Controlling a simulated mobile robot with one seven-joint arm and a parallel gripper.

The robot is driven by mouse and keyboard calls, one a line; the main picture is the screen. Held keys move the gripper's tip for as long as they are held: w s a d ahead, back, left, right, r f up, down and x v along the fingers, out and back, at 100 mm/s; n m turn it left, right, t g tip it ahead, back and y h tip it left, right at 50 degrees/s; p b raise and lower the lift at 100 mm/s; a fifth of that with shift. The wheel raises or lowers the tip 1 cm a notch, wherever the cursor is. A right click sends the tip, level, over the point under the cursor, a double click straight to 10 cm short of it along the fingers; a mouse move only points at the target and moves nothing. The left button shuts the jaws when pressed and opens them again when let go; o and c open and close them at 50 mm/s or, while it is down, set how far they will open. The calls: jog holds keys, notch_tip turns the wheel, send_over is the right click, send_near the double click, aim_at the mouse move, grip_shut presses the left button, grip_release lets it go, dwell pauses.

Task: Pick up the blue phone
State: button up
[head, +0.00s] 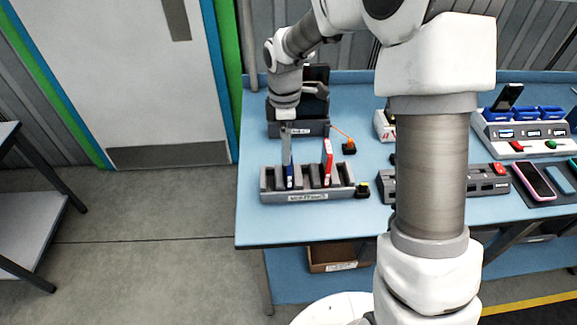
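The blue phone (290,178) stands on edge in a slot of a grey slotted rack (308,196) near the left front of the blue table. A red phone (328,163) stands in a slot to the right in the same rack.
A dark holder (299,128) stands behind the rack. A pink-edged phone (534,181) lies far right. The table's left front corner is clear.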

aim_at(289, 168)
notch_tip(289, 168, down, 8)
jog(key=p, duration=0.1)
jog(key=shift+d+r, duration=0.2)
jog(key=shift+d, duration=0.2)
jog(key=shift+w, duration=0.1)
jog(key=c, duration=0.9)
